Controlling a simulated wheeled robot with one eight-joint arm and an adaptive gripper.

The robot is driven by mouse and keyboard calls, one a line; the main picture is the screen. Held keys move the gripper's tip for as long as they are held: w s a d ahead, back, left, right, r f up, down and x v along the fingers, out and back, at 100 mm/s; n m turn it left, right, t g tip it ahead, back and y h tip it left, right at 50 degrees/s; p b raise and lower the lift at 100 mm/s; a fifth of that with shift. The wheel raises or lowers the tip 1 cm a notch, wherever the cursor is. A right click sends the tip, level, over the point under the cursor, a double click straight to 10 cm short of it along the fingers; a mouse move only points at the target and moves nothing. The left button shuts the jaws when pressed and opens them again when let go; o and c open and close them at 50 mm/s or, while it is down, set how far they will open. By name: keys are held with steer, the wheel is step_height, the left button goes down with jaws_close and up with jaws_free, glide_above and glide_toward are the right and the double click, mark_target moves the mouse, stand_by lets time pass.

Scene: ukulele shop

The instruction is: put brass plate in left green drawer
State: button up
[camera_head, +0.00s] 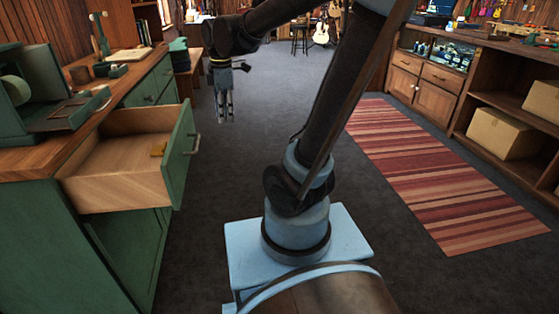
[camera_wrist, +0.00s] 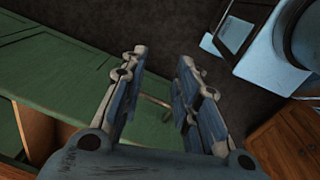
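The left green drawer (camera_head: 180,157) is pulled open from the green cabinet, showing its bare wooden inside. Green cabinet fronts show behind the fingers there. The plate is not visible in the wrist view.
The wooden counter (camera_head: 30,160) above the drawer holds a green machine (camera_head: 35,95) and small tools. A striped rug (camera_head: 430,170) lies on the right, before wooden shelves with cardboard boxes (camera_head: 502,133). A stool (camera_head: 300,38) stands at the back. The grey floor between is clear.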

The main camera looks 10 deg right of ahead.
steer(key=s+d+f+m+t, duration=0.1)
steer(key=s+d+f+m, duration=1)
steer(key=s+d+m, duration=0.4)
steer(key=m, duration=0.4)
steer(key=shift+s+f, duration=0.2)
steer(key=shift+f, duration=0.15)
steer(key=shift+w+f, duration=0.2)
steer(key=shift+w, duration=0.25)
